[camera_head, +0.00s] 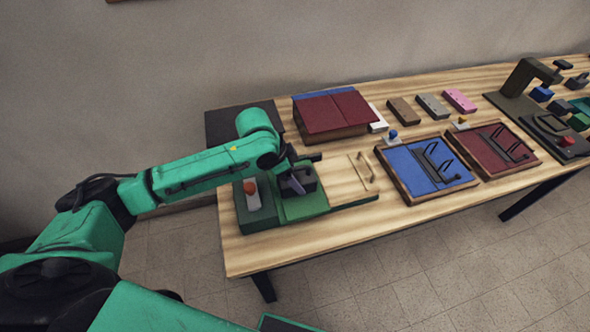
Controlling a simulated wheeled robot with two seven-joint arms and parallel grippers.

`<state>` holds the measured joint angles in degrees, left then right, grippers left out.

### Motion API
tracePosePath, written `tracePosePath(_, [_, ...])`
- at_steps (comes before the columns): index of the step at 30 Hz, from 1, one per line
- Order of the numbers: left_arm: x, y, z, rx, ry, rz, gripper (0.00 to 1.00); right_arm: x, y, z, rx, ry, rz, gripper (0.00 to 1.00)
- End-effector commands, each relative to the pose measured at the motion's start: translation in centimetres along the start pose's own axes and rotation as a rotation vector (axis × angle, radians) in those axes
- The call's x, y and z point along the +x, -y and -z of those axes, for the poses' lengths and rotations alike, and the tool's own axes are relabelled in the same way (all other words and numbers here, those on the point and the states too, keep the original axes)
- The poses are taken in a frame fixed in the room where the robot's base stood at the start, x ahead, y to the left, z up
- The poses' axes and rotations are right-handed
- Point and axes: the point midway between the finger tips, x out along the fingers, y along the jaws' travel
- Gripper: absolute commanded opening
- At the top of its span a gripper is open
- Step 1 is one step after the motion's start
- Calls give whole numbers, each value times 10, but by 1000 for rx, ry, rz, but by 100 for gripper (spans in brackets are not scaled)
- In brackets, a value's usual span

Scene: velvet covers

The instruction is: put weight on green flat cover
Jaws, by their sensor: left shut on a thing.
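The green flat cover (305,207) lies near the left end of the table, beside a dark green block with a red knob. A dark weight (305,181) is at the cover, over its upper part. My left gripper (291,180) comes down from the upper left and is shut on the weight. The gripper and weight hide part of the cover. I cannot tell whether the weight touches the cover. My right gripper is out of view.
A light wooden board (348,193) adjoins the cover on the right. A dark red box (333,113) stands behind. Blue (403,165) and maroon (485,148) framed panels with black handles lie to the right. Small blocks and a clamp-like stand (522,78) are further right.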

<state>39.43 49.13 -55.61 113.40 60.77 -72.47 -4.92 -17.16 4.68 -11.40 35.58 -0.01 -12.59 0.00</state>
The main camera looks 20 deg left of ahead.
Motion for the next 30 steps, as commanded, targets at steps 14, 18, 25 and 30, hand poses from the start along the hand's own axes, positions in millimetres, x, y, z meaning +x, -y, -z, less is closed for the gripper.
tracePosePath(14, [-5, 0, 0, -1, 1, 0, 100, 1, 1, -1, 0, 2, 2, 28])
tracePosePath(18, [-32, 1, -1, 1, 2, 3, 100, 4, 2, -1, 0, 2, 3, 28])
tracePosePath(25, [-94, 1, -1, 0, 2, 3, 100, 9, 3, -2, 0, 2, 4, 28])
tracePosePath(30, [-118, 0, 0, -1, 2, -1, 100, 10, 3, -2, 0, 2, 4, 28])
